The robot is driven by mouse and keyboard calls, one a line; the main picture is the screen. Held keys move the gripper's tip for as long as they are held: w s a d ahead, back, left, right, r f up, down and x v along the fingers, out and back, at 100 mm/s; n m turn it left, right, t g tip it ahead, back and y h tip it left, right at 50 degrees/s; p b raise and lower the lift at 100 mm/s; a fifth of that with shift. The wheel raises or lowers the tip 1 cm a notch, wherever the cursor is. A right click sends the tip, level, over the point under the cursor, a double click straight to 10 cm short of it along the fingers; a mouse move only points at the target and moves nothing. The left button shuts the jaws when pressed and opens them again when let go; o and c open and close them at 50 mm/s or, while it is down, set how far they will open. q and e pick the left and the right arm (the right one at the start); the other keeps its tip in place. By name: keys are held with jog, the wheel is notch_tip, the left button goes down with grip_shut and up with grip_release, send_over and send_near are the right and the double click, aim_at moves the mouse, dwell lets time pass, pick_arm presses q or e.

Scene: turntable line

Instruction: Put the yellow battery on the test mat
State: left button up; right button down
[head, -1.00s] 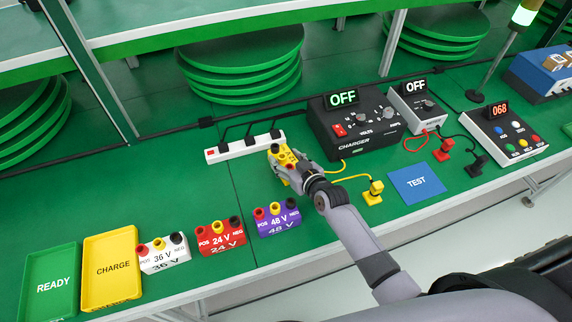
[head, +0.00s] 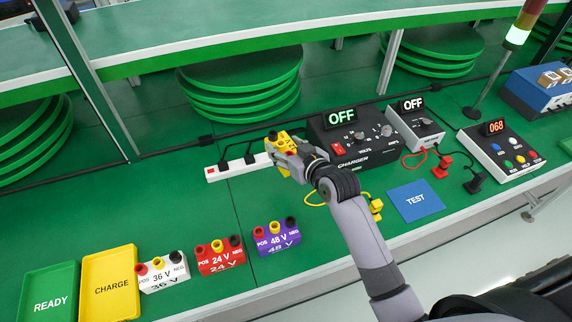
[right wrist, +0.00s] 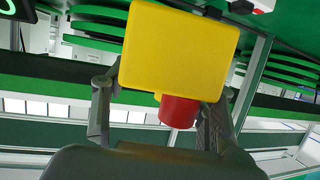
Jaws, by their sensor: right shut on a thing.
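The yellow battery (head: 283,143) is held in my right gripper (head: 289,155), in front of the power strip and left of the charger. In the right wrist view the yellow battery (right wrist: 180,48) fills the space between the two fingers of my right gripper (right wrist: 160,115), with a red terminal showing below its yellow face. It appears raised above the bench. The blue test mat (head: 416,200), marked TEST, lies flat and bare at the right front of the bench. My left gripper is not in view.
The charger (head: 352,138) and a smaller box (head: 417,128) both read OFF. Yellow (head: 376,208), red (head: 441,168) and black (head: 474,183) plugs lie around the mat. White (head: 162,273), red (head: 219,257) and purple (head: 277,238) batteries stand in front, beside the yellow CHARGE tray (head: 110,307).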

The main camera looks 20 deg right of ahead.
aim_at(286, 149)
notch_tip(286, 149, up, 7)
jog(key=s+d+r+m+h, duration=0.1)
jog(key=s+r, duration=0.3)
jog(key=r, duration=0.4)
jog(key=s+r+m+h, duration=0.1)
jog(key=s+r+h, duration=0.1)
jog(key=r, duration=0.6)
jog(key=shift+s+d+m, duration=0.3)
jog(key=shift+s+d, duration=0.1)
jog(key=shift+s, duration=0.5)
